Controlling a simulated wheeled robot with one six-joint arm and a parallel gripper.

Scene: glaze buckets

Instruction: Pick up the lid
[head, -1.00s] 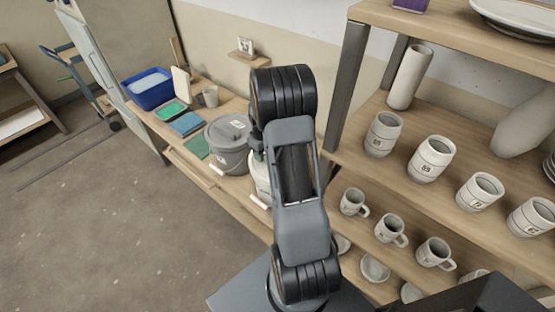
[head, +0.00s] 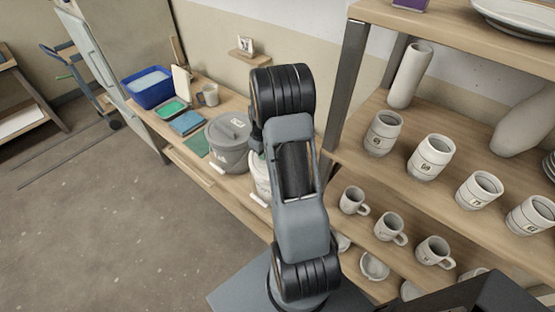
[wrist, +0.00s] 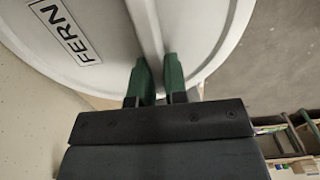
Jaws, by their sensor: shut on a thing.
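A pale round lid (wrist: 200,25) with a raised bar across it and a label reading FERN fills the upper part of the wrist view. My gripper (wrist: 160,78) has its two green fingers shut on that bar, one on each side. In the head view my arm hides most of the gripper and the lid. A white bucket (head: 260,188) shows partly at the left of my arm. I cannot tell whether the lid rests on it or is raised.
A grey lidded bucket (head: 228,152) stands close left of the white one. Past it on the bench are a green tray (head: 172,109), a blue tub (head: 150,88) and a cup (head: 208,95). Shelves with mugs and a tall vase (head: 409,76) rise close on the right.

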